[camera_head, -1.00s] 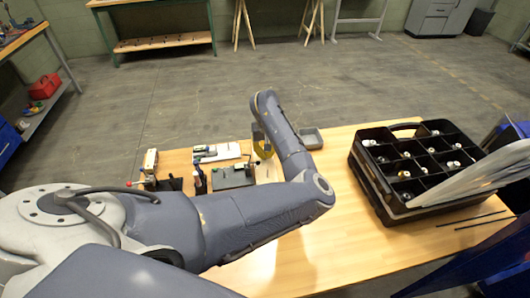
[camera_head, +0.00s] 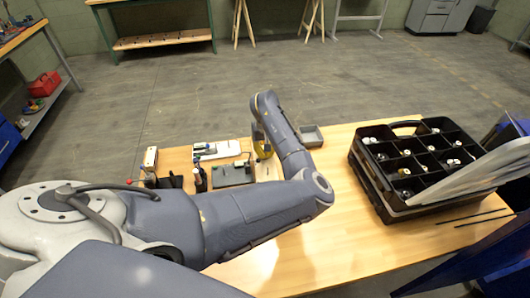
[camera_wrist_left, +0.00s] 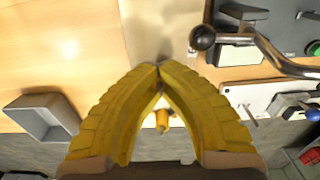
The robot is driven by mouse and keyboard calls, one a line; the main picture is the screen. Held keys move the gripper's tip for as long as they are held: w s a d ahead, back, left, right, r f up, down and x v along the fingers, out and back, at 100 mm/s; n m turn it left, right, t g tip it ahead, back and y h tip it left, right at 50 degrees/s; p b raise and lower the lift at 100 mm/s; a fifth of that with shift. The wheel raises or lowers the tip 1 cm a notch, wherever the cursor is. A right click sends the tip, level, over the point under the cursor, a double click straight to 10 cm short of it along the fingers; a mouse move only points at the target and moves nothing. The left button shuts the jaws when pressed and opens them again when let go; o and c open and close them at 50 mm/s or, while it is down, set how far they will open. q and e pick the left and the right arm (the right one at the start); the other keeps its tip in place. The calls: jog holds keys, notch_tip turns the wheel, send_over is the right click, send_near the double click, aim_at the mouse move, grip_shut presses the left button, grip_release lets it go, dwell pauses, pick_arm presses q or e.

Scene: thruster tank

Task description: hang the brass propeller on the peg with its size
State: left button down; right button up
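My left gripper (camera_head: 262,153) hangs over the far left part of the wooden table, partly hidden by my forearm. In the left wrist view its two yellow fingers (camera_wrist_left: 160,68) meet at the tips in a V. A small brass-coloured cylindrical piece (camera_wrist_left: 162,121) shows in the gap between them; I cannot tell whether it is part of the propeller or a peg. Whether something thin is pinched at the tips is unclear. No whole propeller or size marking can be made out. My right gripper is not in view.
A small grey tray (camera_head: 311,136) lies right of the gripper; it also shows in the left wrist view (camera_wrist_left: 42,117). A black compartment case (camera_head: 380,195) holds several small parts. A ball-ended lever (camera_wrist_left: 203,38) and a white board (camera_wrist_left: 250,95) lie close by. The middle table is clear.

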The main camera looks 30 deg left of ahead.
pick_arm(q)
jog(key=c, duration=1.5)
grip_release()
jog(key=shift+r, duration=7.95)
